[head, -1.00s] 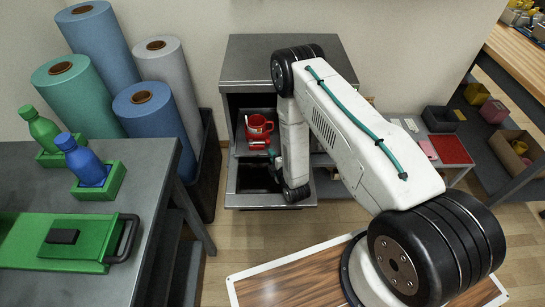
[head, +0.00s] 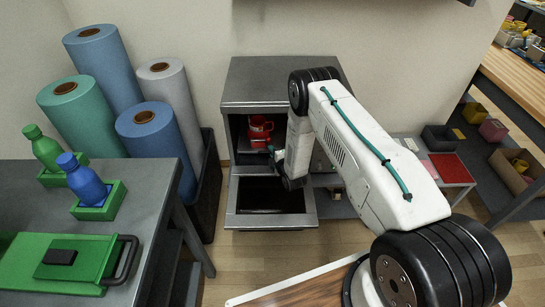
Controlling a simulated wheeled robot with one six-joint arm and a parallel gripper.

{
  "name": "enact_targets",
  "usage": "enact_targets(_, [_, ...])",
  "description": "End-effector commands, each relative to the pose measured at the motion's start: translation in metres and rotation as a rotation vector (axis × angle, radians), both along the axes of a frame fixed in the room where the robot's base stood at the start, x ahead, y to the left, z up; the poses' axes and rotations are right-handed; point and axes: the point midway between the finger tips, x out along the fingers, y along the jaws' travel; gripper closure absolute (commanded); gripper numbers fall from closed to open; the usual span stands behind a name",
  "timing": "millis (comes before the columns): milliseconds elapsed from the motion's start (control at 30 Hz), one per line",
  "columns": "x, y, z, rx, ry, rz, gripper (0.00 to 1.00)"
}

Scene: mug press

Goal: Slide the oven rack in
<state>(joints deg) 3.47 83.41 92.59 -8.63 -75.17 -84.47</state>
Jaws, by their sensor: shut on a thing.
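The grey oven (head: 283,82) stands against the wall with its door (head: 270,204) folded down open in front. A red mug (head: 260,131) stands inside the oven on the rack, most of which is hidden in the dark cavity and behind my arm. My gripper (head: 274,156) is at the oven's mouth, just below and right of the mug. It is small here and partly hidden by my wrist. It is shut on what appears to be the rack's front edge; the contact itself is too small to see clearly.
A grey bench (head: 150,185) with a green press (head: 65,262) and two bottles is at the left. Several large rolls (head: 155,135) stand in a dark bin beside the oven. A low table with a red tray (head: 450,168) is at the right.

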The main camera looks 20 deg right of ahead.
Motion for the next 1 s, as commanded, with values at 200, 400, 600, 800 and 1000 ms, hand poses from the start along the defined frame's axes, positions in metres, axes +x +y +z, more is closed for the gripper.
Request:
enact_targets(200, [0.004,-0.001,0.002,-0.001,-0.004,-0.002,1.0])
enact_targets(400, [0.004,-0.001,0.002,-0.001,-0.005,-0.002,0.67])
enact_targets(600, [0.003,-0.001,0.002,-0.001,-0.004,-0.002,0.67])
enact_targets(800, [-0.014,-0.003,0.004,-0.001,-0.001,-0.002,0.67])
enact_targets(1000, [-0.048,-0.005,0.011,-0.001,-0.002,-0.002,0.67])
